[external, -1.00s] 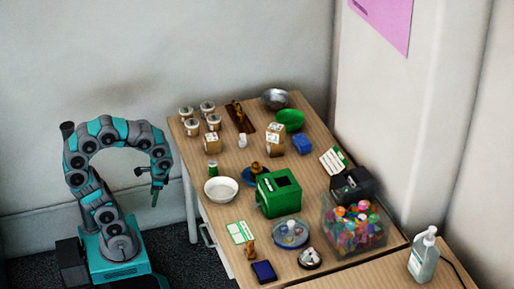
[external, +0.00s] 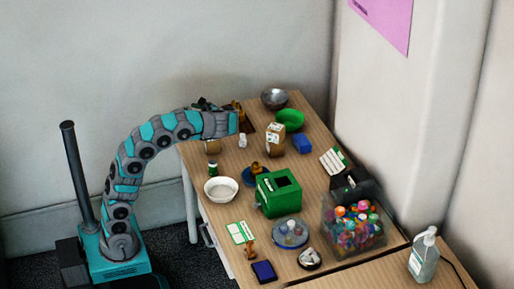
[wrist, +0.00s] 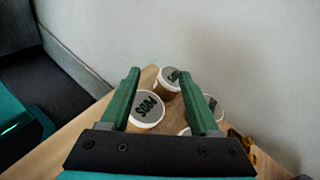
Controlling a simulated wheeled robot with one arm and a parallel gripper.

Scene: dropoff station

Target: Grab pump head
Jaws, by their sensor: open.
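A clear bottle with a white pump head (external: 430,233) stands upright at the lower right in the external view. My gripper (wrist: 158,75) is open in the wrist view, its two green fingers apart with nothing held. It is over the far left end of the table, well away from the bottle. Lidded white cups lie below and beyond the fingers; one cup (wrist: 147,108) shows between them with dark lettering on its lid. In the external view my arm largely hides the gripper. The bottle does not show in the wrist view.
A green box (external: 278,196), a white bowl (external: 221,190), a green bowl (external: 290,119) and a metal bowl (external: 274,98) crowd the table. A clear bin of colourful items (external: 354,237) stands between them and the bottle. Walls close in behind the table.

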